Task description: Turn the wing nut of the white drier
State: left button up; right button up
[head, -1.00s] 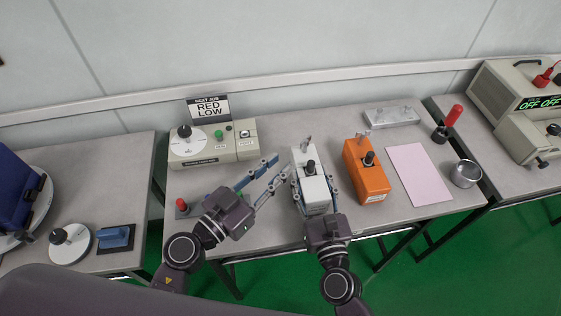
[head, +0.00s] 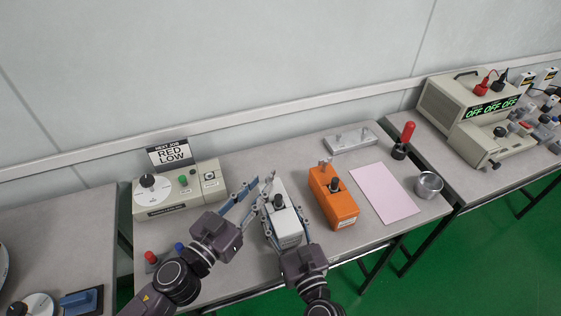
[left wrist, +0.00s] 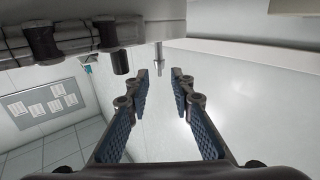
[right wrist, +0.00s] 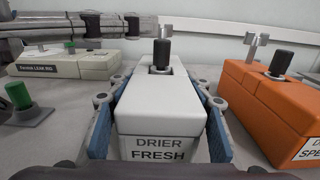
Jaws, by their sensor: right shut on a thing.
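The white drier (head: 284,222) lies on the middle table, with a black knob (right wrist: 163,52) on top and "DRIER FRESH" on its near face. Its metal wing nut (right wrist: 165,32) stands at the far end, behind the knob. My right gripper (right wrist: 158,112) is shut on the drier's body, one pad on each side. My left gripper (head: 262,186) is open and reaches from the left to the drier's far end. In the left wrist view, the wing nut (left wrist: 159,55) shows between its spread fingers (left wrist: 160,75), near the tips; contact cannot be told.
An orange drier (head: 332,198) stands close on the right, then a pink sheet (head: 384,194) and a metal cup (head: 428,185). A leak rig (head: 165,195) and a "RED LOW" sign (head: 169,154) are at the back left. A red-handled tool (head: 406,139) stands behind.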

pick_arm(q)
jog(key=x, duration=1)
jog(key=shift+w+d, duration=0.15)
jog(key=shift+c, duration=0.7)
